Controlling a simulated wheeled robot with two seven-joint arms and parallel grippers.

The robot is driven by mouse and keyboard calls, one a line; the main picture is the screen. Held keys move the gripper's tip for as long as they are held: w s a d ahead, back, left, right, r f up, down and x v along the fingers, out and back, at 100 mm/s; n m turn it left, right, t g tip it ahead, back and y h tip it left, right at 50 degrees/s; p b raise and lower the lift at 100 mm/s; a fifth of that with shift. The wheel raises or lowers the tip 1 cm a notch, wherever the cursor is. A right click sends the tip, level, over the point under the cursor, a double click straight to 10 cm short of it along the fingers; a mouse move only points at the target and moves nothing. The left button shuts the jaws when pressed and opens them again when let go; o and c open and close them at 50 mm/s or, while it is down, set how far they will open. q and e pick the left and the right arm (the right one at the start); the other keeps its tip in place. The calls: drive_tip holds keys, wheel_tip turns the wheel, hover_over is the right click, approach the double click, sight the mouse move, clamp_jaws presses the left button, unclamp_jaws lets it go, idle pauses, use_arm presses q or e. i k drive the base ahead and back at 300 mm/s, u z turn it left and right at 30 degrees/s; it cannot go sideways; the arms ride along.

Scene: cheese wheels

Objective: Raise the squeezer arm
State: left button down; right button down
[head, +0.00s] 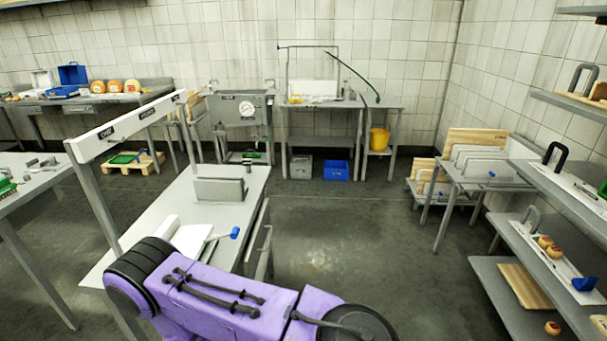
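I cannot make out a squeezer arm for certain. A grey cabinet with a round gauge (240,107) stands at the back wall, and fine parts on it are too small to tell. A yellow bucket (379,139) stands on a small stand right of the sink table, with a green hose hanging over it. No squeezer arm can be told apart on the bucket. A purple arm link of mine with dark joints crosses the bottom of the head view. Neither of my grippers shows.
A grey table (185,200) under a labelled overhead bar (125,124) stands close in front, with a blue-handled tool (226,236) on it. Shelves (565,200) line the right side. A blue crate (336,170) is under the sink table. The middle floor is clear.

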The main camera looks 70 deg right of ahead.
sight(191, 240)
drive_tip(key=z, duration=0.05)
drive_tip(key=k, duration=0.55)
drive_tip(key=z, duration=2.35)
drive_tip(key=i, duration=0.5)
drive_tip(key=z, duration=0.05)
